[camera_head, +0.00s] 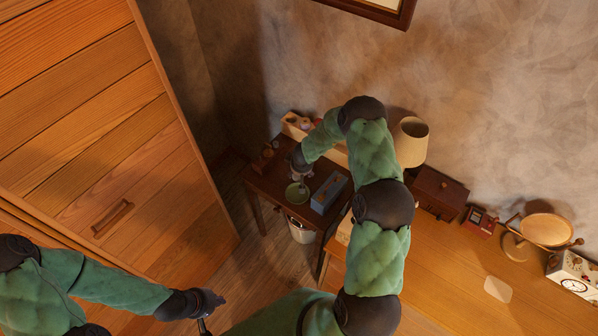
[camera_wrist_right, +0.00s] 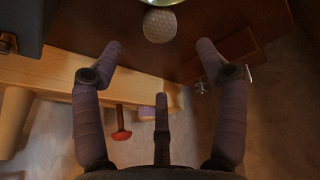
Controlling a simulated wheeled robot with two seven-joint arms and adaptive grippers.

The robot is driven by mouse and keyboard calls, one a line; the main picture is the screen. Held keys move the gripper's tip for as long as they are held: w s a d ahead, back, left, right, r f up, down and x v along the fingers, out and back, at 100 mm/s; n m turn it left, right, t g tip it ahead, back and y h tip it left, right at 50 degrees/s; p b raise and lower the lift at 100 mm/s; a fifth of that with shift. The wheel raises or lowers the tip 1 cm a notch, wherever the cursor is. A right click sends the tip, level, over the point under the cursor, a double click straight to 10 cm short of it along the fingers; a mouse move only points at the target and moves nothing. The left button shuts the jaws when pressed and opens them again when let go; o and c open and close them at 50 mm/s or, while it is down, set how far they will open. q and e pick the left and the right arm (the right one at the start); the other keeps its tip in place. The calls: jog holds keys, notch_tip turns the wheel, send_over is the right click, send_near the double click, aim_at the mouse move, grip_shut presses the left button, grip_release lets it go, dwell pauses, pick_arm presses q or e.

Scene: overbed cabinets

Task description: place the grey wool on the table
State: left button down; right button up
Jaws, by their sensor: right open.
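A pale grey, dimpled ball, which looks like the grey wool (camera_wrist_right: 160,26), is on the dark wooden surface at the top middle of the right wrist view, close to a shiny bowl rim (camera_wrist_right: 172,2). My right gripper (camera_wrist_right: 160,46) is open, its two outer fingers spread on either side below the ball, with nothing held. In the head view my right arm reaches to the small dark table (camera_head: 263,186), its hand just behind the green bowl (camera_head: 297,193). My left gripper (camera_head: 211,310) is low at the front, away from the table; its fingers look apart and empty.
A grey-blue box (camera_head: 329,192) stands right of the bowl. A light wooden box (camera_head: 296,123) is at the table's back. A bucket (camera_head: 301,232) is below. A large wooden cabinet (camera_head: 110,140) fills the left. A lamp (camera_head: 411,141) and a long desk (camera_head: 450,270) are at right.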

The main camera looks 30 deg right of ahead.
jog(key=s+a+m+g+y, duration=0.2)
jog(key=s+a+y, duration=0.3)
jog(key=s+a, duration=2.2)
jog(key=shift+s+a+m+g+y, duration=0.3)
jog(key=shift+s+m+g, duration=0.1)
jog(key=shift+s+g, duration=0.4)
notch_tip(320, 180, down, 14)
jog(key=b, duration=1.4)
